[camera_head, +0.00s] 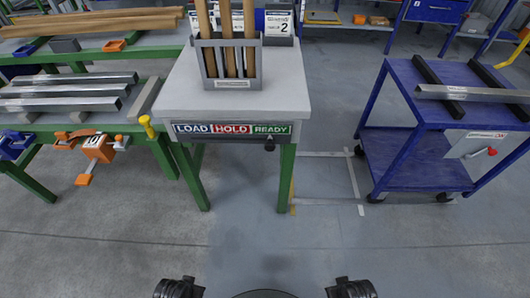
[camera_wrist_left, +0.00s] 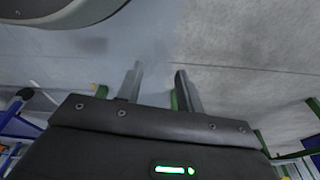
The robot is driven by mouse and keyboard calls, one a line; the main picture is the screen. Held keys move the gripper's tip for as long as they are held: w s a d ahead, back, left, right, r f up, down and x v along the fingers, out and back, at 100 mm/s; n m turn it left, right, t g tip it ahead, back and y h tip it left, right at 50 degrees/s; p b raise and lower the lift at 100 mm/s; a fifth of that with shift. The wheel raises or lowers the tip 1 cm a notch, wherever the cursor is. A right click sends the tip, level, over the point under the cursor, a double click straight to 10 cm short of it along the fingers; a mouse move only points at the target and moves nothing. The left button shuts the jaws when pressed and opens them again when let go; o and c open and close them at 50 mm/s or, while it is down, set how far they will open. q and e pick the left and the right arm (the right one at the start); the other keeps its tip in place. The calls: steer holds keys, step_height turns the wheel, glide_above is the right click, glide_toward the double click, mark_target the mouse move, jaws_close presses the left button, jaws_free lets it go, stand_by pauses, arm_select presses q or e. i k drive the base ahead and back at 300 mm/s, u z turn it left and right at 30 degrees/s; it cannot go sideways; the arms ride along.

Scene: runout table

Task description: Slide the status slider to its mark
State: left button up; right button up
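The status strip (camera_head: 232,129) runs along the front edge of a grey-topped table with green legs. It has a blue LOAD field (camera_head: 192,128), a red HOLD field (camera_head: 231,129) and a green READY field (camera_head: 271,129). A small dark slider knob (camera_head: 270,143) hangs below the strip, under READY. A separate mark is too small to make out. My left gripper (camera_wrist_left: 160,78) shows in the left wrist view, its two fingers apart with only floor behind them. Its fingers are not seen in the head view, and my right gripper is not in view.
A holder (camera_head: 228,80) with upright wooden rods stands on the table. A yellow-topped handle (camera_head: 147,122) is left of the strip. A blue trolley (camera_head: 415,150) carrying a metal bar stands at right. The floor before the table is clear.

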mark_target(269, 147)
steer(key=u, duration=0.55)
steer(key=k, duration=1.25)
steer(key=u, duration=0.6)
steer(key=i, duration=0.65)
steer(key=u, duration=0.05)
